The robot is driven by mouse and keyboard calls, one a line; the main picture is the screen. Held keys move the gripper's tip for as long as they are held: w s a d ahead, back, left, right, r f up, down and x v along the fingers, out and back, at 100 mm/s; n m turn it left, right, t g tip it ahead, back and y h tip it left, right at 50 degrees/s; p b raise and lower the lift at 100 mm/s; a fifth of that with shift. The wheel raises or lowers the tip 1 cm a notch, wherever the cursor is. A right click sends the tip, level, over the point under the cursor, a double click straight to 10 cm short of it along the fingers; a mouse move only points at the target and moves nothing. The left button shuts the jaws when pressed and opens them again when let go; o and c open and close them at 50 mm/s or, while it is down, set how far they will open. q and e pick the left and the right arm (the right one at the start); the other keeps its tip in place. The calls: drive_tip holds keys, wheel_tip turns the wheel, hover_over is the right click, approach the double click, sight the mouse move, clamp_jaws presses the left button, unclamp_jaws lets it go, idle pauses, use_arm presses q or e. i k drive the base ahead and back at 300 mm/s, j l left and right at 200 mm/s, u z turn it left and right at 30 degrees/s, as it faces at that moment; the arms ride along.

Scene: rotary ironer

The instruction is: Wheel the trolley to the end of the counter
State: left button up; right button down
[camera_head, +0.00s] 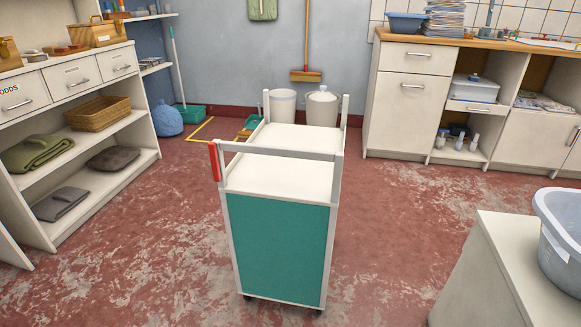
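The trolley (278,245) stands upright on the red floor in the middle of the view. It has a teal end panel, a bare white top (270,178), and a pale push bar (275,151) across its near end. A red grip (214,161) sits at the left end of the bar. The counter (412,104), white with a wooden top, stands along the back wall at the right, apart from the trolley. Neither of my grippers shows in this view.
White shelving (74,140) lines the left side. Two white bins (322,107), a broom (306,75) and a yellow floor outline (203,127) are behind the trolley. A pale cabinet (478,275) with a grey tub (562,235) stands near right. Floor is clear between trolley and counter.

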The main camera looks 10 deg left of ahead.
sight(280, 194)
drive_tip(key=i+j+z, duration=0.15)
drive_tip(key=z, duration=0.3)
drive_tip(key=j+z, duration=0.4)
drive_tip(key=i+j+z, duration=0.1)
drive_tip(key=j+z, duration=0.55)
drive_tip(key=z, duration=0.2)
drive_tip(key=j+z, duration=0.1)
drive_tip(key=j, duration=0.4)
drive_tip(key=k+j, duration=0.15)
drive_tip(key=j, duration=0.35)
drive_tip(key=j+z, duration=0.15)
drive_tip(key=j, duration=0.35)
drive_tip(key=k+j, duration=0.15)
drive_tip(key=j, duration=0.35)
drive_tip(key=k+j+z, duration=0.15)
drive_tip(key=j, duration=0.3)
drive_tip(key=k+j, duration=0.1)
drive_tip(key=j, duration=0.4)
drive_tip(key=k+j+z, duration=0.15)
drive_tip(key=j, duration=0.3)
drive_tip(key=k+j, duration=0.15)
drive_tip(key=j, duration=0.35)
drive_tip(key=z, duration=0.05)
